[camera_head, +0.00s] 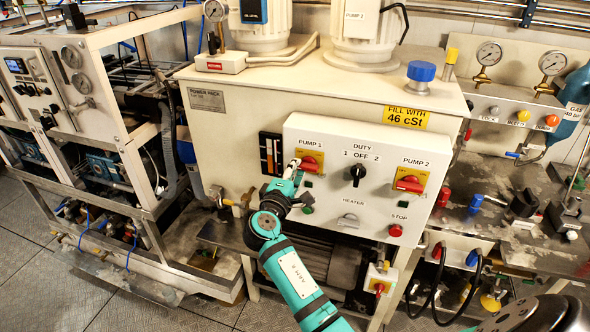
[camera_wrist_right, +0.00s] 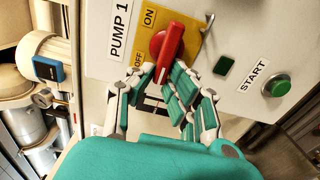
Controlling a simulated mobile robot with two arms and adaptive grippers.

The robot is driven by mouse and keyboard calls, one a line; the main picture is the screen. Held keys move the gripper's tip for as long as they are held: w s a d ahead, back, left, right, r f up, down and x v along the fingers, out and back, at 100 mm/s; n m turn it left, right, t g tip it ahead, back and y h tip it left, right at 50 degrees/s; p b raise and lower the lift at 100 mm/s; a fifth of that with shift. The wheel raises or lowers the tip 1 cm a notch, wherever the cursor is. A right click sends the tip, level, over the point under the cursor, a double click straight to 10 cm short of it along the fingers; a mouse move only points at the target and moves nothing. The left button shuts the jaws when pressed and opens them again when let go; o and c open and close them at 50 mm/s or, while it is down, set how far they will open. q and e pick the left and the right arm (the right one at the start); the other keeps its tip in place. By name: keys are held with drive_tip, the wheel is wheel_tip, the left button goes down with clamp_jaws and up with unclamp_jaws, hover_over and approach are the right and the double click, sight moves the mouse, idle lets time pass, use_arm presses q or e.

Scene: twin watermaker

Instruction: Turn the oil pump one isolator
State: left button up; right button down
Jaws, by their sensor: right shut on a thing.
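The pump 1 isolator (camera_head: 312,163) is a red rotary handle on a yellow plate, at the upper left of the white control panel (camera_head: 322,191). In the right wrist view the red handle (camera_wrist_right: 170,46) stands out from its plate, with ON and OFF printed beside it. My right gripper (camera_head: 297,166) reaches it from the lower left. In the wrist view the gripper (camera_wrist_right: 162,78) has its fingers on both sides of the handle's near end, shut on it. The fingers hide part of the handle and plate. My left gripper is not in view.
On the panel are a black duty switch (camera_head: 358,173), a red pump 2 isolator (camera_head: 409,184), a heater switch (camera_head: 348,220) and a red stop button (camera_head: 395,231). The green start button (camera_wrist_right: 276,86) is close to my fingers. Pipes and gauges (camera_head: 488,54) stand right.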

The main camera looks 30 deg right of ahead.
drive_tip(key=shift+r, duration=0.1)
drive_tip(key=c, duration=1.3)
unclamp_jaws()
drive_tip(key=shift+w, duration=0.1)
drive_tip(key=shift+a, duration=0.1)
drive_tip(key=v, duration=1.1)
drive_tip(key=shift+s+a, duration=0.25)
drive_tip(key=shift+s, duration=0.1)
